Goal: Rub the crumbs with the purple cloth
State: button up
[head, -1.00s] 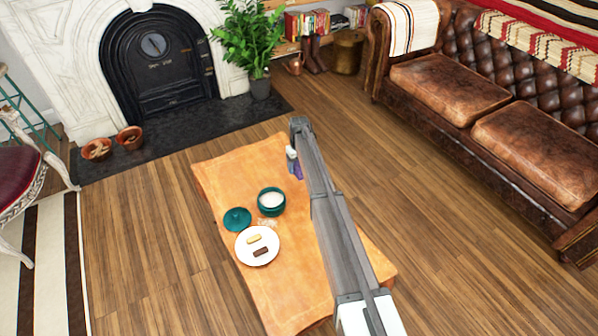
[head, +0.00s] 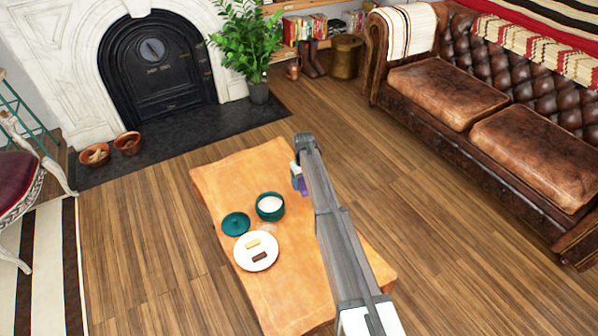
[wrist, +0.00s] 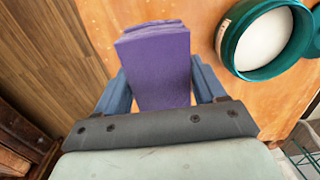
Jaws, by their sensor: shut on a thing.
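The purple cloth (wrist: 156,66) is a folded block between the two blue fingers of my gripper (wrist: 160,88) in the wrist view. My gripper is shut on it. In the head view my arm hides most of the gripper, and a bit of the purple cloth (head: 303,187) shows at the arm's left edge, over the right part of the wooden table (head: 225,172). The crumbs (head: 266,228) are a faint pale patch on the table, between the teal bowl and the white plate, left of my gripper. I cannot tell whether the cloth touches the table.
The open teal bowl (head: 270,207) with white contents, its teal lid (head: 236,224) and a white plate (head: 245,263) with two biscuits stand around the crumbs. The bowl is close to the right of the cloth in the wrist view. The table's far left corner is clear.

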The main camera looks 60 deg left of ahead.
jog(key=s+d, duration=0.4)
jog(key=d, duration=0.8)
send_over(306, 218)
jog(key=d, duration=0.3)
jog(key=shift+f, duration=3.4)
jog(key=shift+w+f, duration=0.55)
jog(key=shift+f, duration=0.05)
jog(key=shift+c, duration=0.4)
jog(key=shift+w, duration=3.4)
jog(key=shift+s, duration=3.8)
jog(key=shift+s+a+f, duration=0.1)
jog(key=shift+a, duration=1.4)
jog(key=shift+w, duration=3.75)
jog(key=shift+s, duration=3.9)
notch_tip(306, 218, up, 8)
jog(key=shift+w, duration=0.15)
